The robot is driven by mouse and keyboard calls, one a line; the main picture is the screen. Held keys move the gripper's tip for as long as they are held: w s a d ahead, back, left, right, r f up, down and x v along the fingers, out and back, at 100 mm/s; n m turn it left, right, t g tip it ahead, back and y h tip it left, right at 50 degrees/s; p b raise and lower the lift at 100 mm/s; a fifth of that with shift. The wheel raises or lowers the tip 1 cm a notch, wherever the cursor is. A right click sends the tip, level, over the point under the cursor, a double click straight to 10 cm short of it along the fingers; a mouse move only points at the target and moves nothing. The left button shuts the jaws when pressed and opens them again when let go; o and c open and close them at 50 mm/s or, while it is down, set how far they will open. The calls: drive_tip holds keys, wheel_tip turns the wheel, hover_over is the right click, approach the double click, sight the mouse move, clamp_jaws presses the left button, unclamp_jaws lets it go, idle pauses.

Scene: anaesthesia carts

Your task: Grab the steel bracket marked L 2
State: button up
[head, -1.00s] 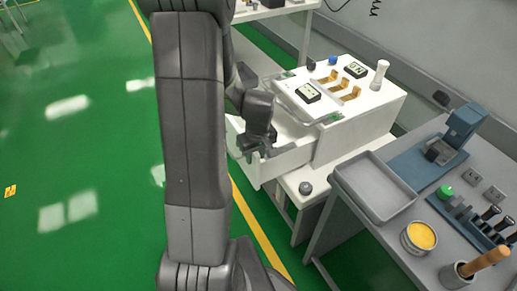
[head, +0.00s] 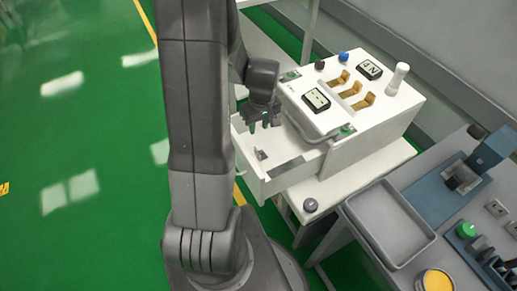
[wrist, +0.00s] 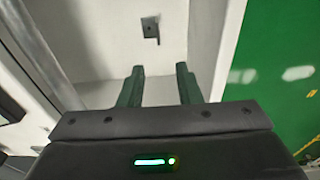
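A small grey steel bracket (head: 261,155) lies in the open white drawer (head: 296,173), near its front end. In the wrist view the bracket (wrist: 150,28) is a dark plate with a hole, lying on the pale drawer floor beyond my fingertips. No marking on it can be read. My gripper (head: 265,121) is above the drawer, apart from the bracket. In the wrist view its two dark green fingers (wrist: 160,75) are spread with nothing between them. The bracket lies ahead of them, a little left of the middle of the gap.
The drawer belongs to a white cabinet (head: 350,155) with yellow brackets (head: 352,91), dark labels and a white post (head: 397,78) on top. A curved handle (head: 303,127) rises beside the drawer opening. A grey tray (head: 388,222) is on the right-hand bench. Green floor is free at left.

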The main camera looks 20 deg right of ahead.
drive_tip(key=f, duration=0.1)
drive_tip(key=b, duration=0.4)
approach(254, 157)
drive_tip(key=shift+d+f, duration=0.35)
drive_tip(key=shift+f, duration=0.05)
drive_tip(key=shift+w+a+f, duration=0.15)
drive_tip(key=shift+a+f, duration=0.05)
drive_tip(key=shift+f, duration=1.1)
drive_tip(key=shift+w+a+f, duration=0.1)
drive_tip(key=shift+a+f, duration=0.1)
drive_tip(key=shift+f, duration=1.1)
clamp_jaws()
